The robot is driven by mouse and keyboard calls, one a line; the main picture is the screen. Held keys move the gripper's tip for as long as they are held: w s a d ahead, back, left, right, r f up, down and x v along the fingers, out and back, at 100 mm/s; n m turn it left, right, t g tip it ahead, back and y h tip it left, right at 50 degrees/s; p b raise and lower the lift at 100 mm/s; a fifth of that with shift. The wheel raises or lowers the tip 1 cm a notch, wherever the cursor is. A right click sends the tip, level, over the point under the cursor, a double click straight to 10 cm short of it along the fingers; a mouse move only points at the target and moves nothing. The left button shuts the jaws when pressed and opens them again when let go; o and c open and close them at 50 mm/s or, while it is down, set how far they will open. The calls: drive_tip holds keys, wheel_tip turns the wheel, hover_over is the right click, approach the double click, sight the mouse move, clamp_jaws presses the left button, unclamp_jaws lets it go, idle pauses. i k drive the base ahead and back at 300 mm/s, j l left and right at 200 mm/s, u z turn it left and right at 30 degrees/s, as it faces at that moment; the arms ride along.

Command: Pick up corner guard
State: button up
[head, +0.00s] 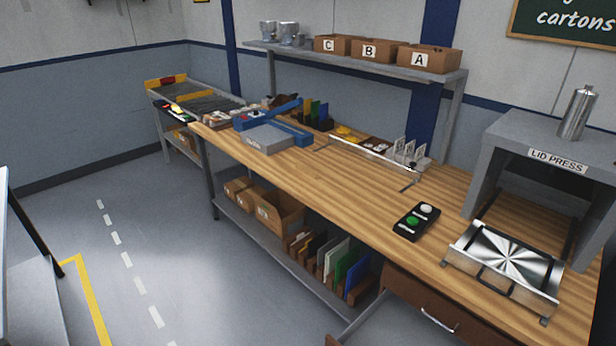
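I cannot pick out a corner guard with certainty at this distance. Small parts lie in a row along the back of the wooden workbench (330,192), among them yellow pieces (347,133) and upright white pieces (405,150) too small to identify. My gripper is not in view.
A grey lid press (545,150) stands at the bench's right, behind a shiny metal plate fixture (505,262). A button box (416,222) sits near the front. A blue device (275,125) stands at the far end. Boxes (430,58) line the upper shelf.

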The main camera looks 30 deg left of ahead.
sight(302, 168)
drive_tip(key=i+j, duration=0.1)
drive_tip(key=j, duration=1.1)
drive_tip(key=i+j, duration=0.15)
drive_tip(key=j, duration=0.45)
drive_tip(key=i+j, duration=0.1)
drive_tip(key=j, duration=0.5)
drive_tip(key=i+j, duration=0.8)
drive_tip(key=i, duration=0.15)
drive_tip(key=i+l, duration=0.1)
drive_tip(key=i, duration=0.4)
drive_tip(key=j+u, duration=0.05)
